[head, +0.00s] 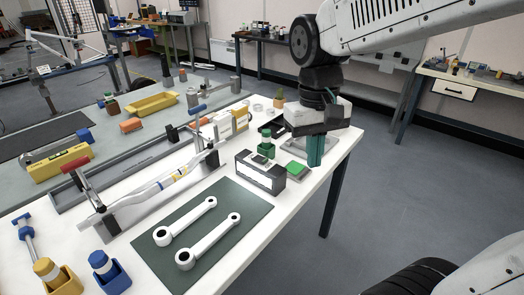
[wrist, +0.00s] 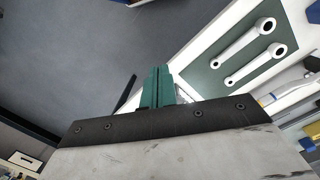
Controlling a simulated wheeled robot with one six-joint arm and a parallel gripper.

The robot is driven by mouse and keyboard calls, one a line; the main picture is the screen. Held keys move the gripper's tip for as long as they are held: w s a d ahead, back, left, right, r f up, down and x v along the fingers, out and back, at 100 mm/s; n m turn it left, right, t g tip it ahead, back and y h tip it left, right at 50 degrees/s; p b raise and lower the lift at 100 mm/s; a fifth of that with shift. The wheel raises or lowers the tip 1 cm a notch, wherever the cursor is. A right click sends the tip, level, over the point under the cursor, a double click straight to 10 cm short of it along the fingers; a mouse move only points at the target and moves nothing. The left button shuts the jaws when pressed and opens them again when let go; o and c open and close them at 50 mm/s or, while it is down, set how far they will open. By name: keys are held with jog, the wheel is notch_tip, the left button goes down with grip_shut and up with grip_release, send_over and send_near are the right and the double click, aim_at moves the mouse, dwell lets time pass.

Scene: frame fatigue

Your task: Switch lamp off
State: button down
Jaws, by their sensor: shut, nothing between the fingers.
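A black box with a bright white front panel (head: 262,174), which looks like the lamp, stands on the white table behind the green mat. A flat grey block with a green top (head: 296,169) lies just right of it and may be a switch; I cannot tell. My gripper (head: 315,162) points down near the table's right edge, to the right of the green-topped block and apart from the box. Its teal fingers are together and empty, also in the wrist view (wrist: 158,72). The box and block cannot be made out in the wrist view, where my gripper body covers the lower part.
Two white rods (head: 208,242) lie on a dark green mat (head: 245,205). Left of the box, a long white part (head: 150,192) sits in a clamp fixture. A green-capped bottle (head: 266,145) stands behind the box. Open floor (head: 420,195) lies right of the table.

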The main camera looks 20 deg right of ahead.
aim_at(263, 159)
jog(key=w+a+f+m, duration=0.2)
jog(key=w+m, duration=0.9)
jog(key=w, duration=1.6)
jog(key=shift+w+h, duration=0.15)
jog(key=shift+h, duration=0.15)
jog(key=shift+a+f, duration=0.1)
jog(key=shift+f, duration=0.05)
jog(key=f, duration=0.4)
jog(key=s+f, duration=0.1)
jog(key=f, duration=0.4)
jog(key=d+f, duration=0.1)
jog(key=f, duration=0.3)
jog(key=shift+s+f, duration=0.35)
